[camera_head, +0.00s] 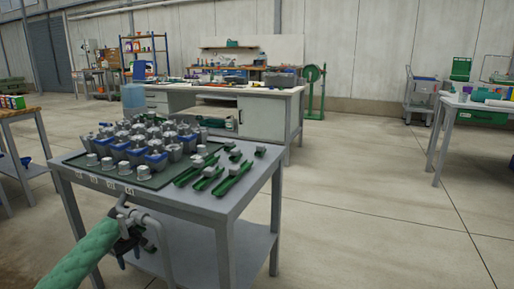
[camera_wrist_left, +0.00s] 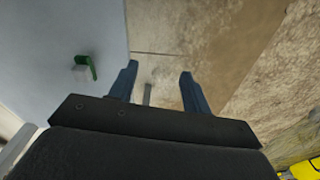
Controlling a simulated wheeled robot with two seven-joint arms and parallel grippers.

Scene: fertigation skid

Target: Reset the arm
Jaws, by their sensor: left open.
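My left arm comes in from the lower left of the head view in a green sleeve. My left gripper (camera_head: 140,232) is in front of the near edge of a grey table (camera_head: 212,203), below its top. In the left wrist view its two dark fingers (camera_wrist_left: 159,68) are spread apart, with only floor and a narrow grey bar showing between them. A green piece with a pale block (camera_wrist_left: 84,69) lies on a grey surface to the left of the fingers. My right gripper is not in view.
The table bears a dark green mat (camera_head: 160,180) with several grey and blue fittings, and green clips (camera_head: 233,180) beside it. A grey workbench (camera_head: 262,117) stands behind. Another table (camera_head: 440,130) stands at far right. The floor (camera_head: 370,190) right of the near table is clear.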

